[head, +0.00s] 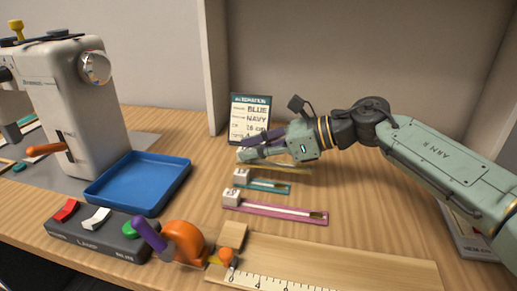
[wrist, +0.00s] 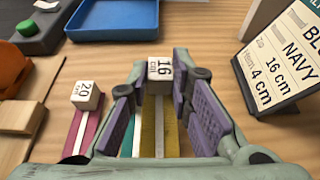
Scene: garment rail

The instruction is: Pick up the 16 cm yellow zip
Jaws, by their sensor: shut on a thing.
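The yellow zip (wrist: 152,135) runs lengthwise between my fingers in the wrist view, with a white block (wrist: 160,68) marked 16 cm at its far end. My gripper (wrist: 158,84) is shut on this zip near the block, with a purple-padded finger on each side. In the head view my gripper (head: 245,148) is low over the table and covers the block end. The rest of the yellow zip (head: 292,168) shows to the right. I cannot tell whether it is clear of the table.
A teal zip (head: 268,184) and a pink zip (head: 280,209) lie in front. An order card (head: 250,118) stands behind my gripper. A blue tray (head: 140,182), sewing machine (head: 75,105) and switch box (head: 95,233) are left. A ruler board (head: 340,262) lies in front.

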